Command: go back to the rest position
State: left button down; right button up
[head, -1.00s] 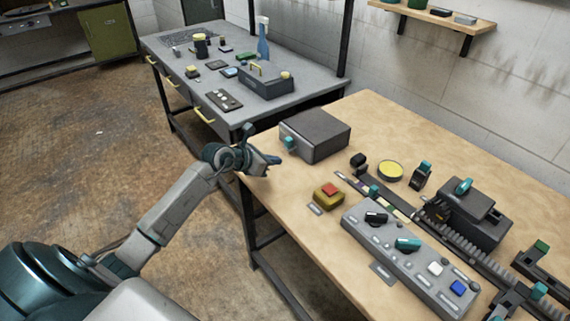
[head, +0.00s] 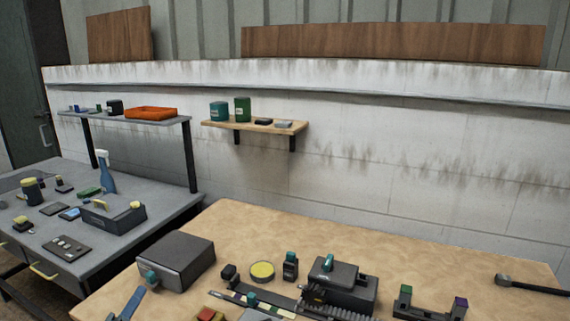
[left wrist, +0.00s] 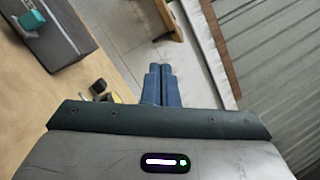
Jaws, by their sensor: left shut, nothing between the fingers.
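My left gripper (head: 128,305) shows only in part at the bottom left edge of the head view, near the front left of the wooden table (head: 400,240). In the left wrist view its two blue fingers (left wrist: 163,85) are together with nothing between them. A dark box with a teal knob (left wrist: 50,35) shows at the upper left of that view, apart from the fingers. My right gripper is not in view.
The table holds a grey box (head: 176,260), a yellow disc (head: 262,271), a dark block with a teal handle (head: 340,285) and a dark bracket (head: 428,304). A grey bench (head: 165,205) stands to the left. A shelf (head: 255,125) hangs on the wall.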

pick_arm(q)
jog(key=s+a+f+n+g+y, duration=0.35)
jog(key=s+f+n+y, duration=0.3)
jog(key=n, duration=0.45)
jog(key=s+a+f+n+g+y, duration=0.2)
jog(key=s+f+n+g+y, duration=0.4)
jog(key=n, duration=0.5)
jog(key=s+d+f+n+g+h, duration=0.25)
jog(key=s+d+f+g, duration=0.2)
jog(key=s, duration=0.45)
jog(key=s+d+f+n+g+h, duration=0.1)
jog(key=s+d+f+g+h, duration=0.25)
jog(key=s+d, duration=0.4)
jog(key=s+a+f, duration=0.1)
jog(key=a+f, duration=0.1)
jog(key=f, duration=1.4)
jog(key=a+f, duration=0.2)
jog(key=f, duration=1.4)
jog(key=s+a+f+g, duration=0.1)
jog(key=s+f+g, duration=0.1)
jog(key=s+f, duration=1.6)
jog(key=shift+s+n+h, duration=0.25)
jog(key=shift+n+h, duration=0.2)
jog(key=shift+a, duration=0.1)
